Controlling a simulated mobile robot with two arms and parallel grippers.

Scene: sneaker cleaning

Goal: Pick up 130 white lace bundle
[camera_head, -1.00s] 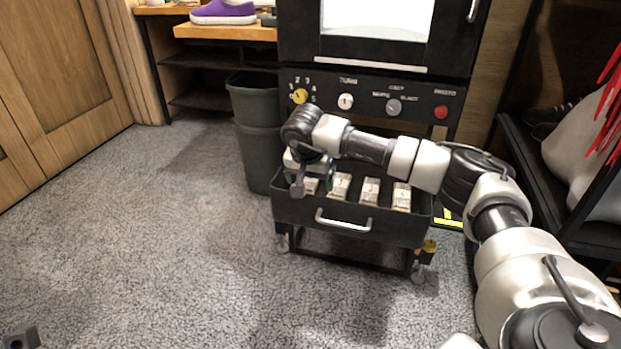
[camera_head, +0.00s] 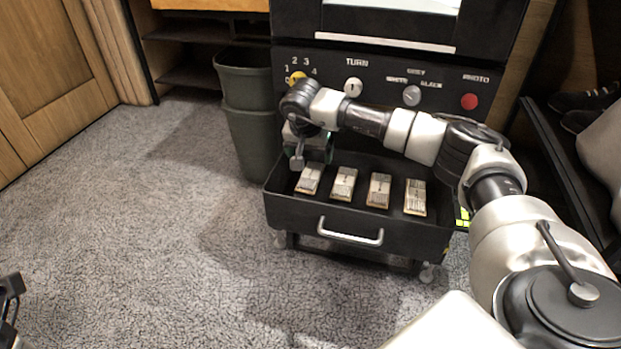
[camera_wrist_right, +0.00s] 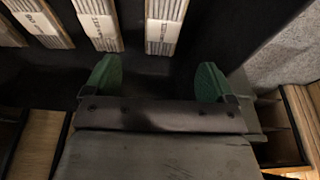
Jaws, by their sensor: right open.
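Several white lace bundles lie in a row in a black tray (camera_head: 290,212): the leftmost (camera_head: 310,180), two in the middle (camera_head: 344,184) (camera_head: 379,190) and the rightmost (camera_head: 415,197). Their labels are too small or blurred to tell which is 130. My right gripper (camera_head: 318,150) is at the tray's back left, behind the leftmost bundle. In the right wrist view its green fingers (camera_wrist_right: 157,80) are wide apart and empty, with one bundle (camera_wrist_right: 165,22) just beyond them. Part of my left gripper (camera_head: 10,300) shows at the lower left edge; its jaws are unclear.
A black machine with knobs (camera_head: 411,95) and a red button (camera_head: 469,102) stands behind the tray. A dark bin (camera_head: 247,125) stands to the tray's left. A dark rack (camera_head: 560,150) is at the right. Carpet at left is clear.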

